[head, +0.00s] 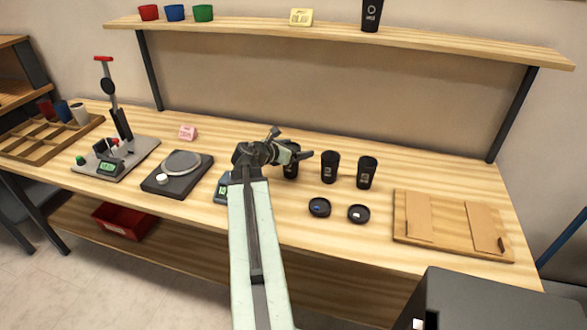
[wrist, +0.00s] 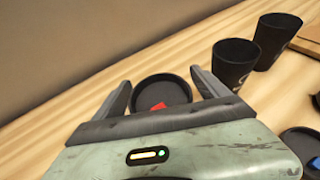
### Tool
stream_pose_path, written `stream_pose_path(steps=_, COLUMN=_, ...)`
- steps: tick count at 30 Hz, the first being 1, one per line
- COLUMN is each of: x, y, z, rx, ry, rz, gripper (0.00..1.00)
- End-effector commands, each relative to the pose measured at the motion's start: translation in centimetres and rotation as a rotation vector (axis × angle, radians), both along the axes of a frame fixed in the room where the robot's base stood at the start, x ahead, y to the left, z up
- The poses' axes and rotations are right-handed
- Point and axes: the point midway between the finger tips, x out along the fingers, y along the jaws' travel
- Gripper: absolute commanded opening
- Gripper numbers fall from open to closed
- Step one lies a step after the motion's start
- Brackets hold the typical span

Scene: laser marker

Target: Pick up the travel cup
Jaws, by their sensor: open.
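Three black travel cups stand on the wooden bench in the head view: one (head: 291,171) partly hidden behind my gripper, a middle one (head: 329,167) and a right one (head: 367,173). My gripper (wrist: 160,80) is open, a finger on each side of that cup; contact cannot be told. The other two cups show in the wrist view to the right, one nearer (wrist: 233,66) and one farther (wrist: 277,38). My gripper also shows in the head view (head: 293,147).
Two dark lids (head: 319,207) (head: 358,214) lie in front of the cups. A wooden board (head: 452,228) lies to the right. A dark device (head: 222,189) is partly behind my arm. Another black cup (head: 371,15) stands on the shelf (head: 440,42) above.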

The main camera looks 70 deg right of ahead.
Motion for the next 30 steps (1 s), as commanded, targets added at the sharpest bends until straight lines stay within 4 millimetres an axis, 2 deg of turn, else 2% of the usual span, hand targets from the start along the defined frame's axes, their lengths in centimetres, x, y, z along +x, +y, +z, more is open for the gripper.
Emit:
stream_pose_path(steps=3, x=0.1, y=0.1, z=0.1, rx=0.000, ry=0.000, rz=0.002, gripper=0.84)
stream_pose_path(steps=4, x=0.1, y=0.1, z=0.1, rx=0.000, ry=0.000, rz=0.002, gripper=0.79)
stream_pose_path(steps=7, x=0.2, y=0.1, z=0.1, rx=0.000, ry=0.000, rz=0.002, gripper=0.51)
stream_pose_path(steps=8, x=0.2, y=0.1, z=0.1, rx=0.000, ry=0.000, rz=0.002, gripper=0.47)
stream_pose_path(steps=20, x=0.1, y=0.1, z=0.7, rx=0.000, ry=0.000, rz=0.002, gripper=0.47)
stream_pose_path(steps=26, x=0.1, y=0.1, z=3.7, rx=0.000, ry=0.001, rz=0.001, gripper=0.47)
stream_pose_path(steps=30, x=0.1, y=0.1, z=6.9, rx=0.000, ry=0.001, rz=0.000, gripper=0.47)
